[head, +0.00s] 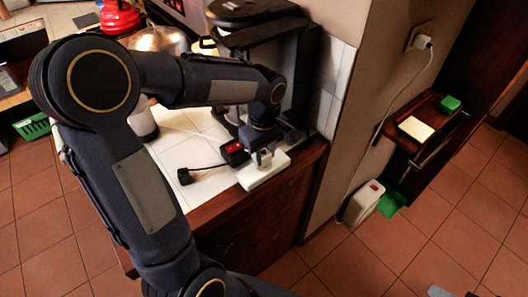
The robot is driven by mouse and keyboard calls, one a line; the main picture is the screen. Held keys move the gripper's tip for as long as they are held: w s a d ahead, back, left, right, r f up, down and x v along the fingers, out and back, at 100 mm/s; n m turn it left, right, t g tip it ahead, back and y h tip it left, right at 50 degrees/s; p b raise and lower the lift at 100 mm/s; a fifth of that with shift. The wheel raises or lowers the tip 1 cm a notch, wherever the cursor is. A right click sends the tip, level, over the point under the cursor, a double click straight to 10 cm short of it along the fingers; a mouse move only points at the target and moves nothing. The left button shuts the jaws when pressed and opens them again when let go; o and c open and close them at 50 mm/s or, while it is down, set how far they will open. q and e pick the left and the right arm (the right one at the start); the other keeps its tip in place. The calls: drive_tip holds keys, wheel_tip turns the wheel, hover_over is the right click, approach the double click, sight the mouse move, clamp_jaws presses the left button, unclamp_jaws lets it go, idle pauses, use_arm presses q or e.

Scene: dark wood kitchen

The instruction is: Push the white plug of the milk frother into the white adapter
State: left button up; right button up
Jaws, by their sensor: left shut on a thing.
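The white adapter (268,173) is a pale block lying at the counter's front right edge. My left gripper (263,159) points down right over it and is shut; the fingers largely hide what they hold, which appears to be the white plug. I cannot tell whether the plug touches the adapter or sits in it. The milk frother (143,123) appears to be the light cylinder partly hidden behind my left arm. A thin white cord runs from it across the tiles toward the gripper. A small grey piece at the bottom right edge may be my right gripper (455,293); its state is unclear.
A black plug (185,177) on a black cord lies left of the adapter. A red and black item (234,148) is beside the gripper. A dark coffee machine (262,40) stands behind. A wall corner (345,120) rises to the right. The tiled counter (205,195) is bare at front left.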

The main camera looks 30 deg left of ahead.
sight(264, 153)
use_arm(q)
drive_tip(key=shift+f+b, duration=0.45)
drive_tip(key=shift+f, duration=0.15)
idle(0.3)
drive_tip(key=o, duration=1)
wheel_tip(264, 153, up, 8)
drive_tip(key=shift+f, duration=0.1)
drive_tip(key=s+d+m+t+h, duration=0.1)
drive_tip(key=s+m+t, duration=0.1)
drive_tip(key=s+m, duration=0.2)
drive_tip(key=s+d+f+m+t+h, duration=0.1)
drive_tip(key=s+m, duration=0.3)
drive_tip(key=s, duration=0.3)
drive_tip(key=s+d+f+m+t+h, duration=0.1)
drive_tip(key=s+d+m+t, duration=0.1)
drive_tip(key=s+m, duration=0.2)
drive_tip(key=shift+s+t+h, duration=0.3)
drive_tip(key=shift+s+h, duration=0.1)
drive_tip(key=shift+s, duration=0.55)
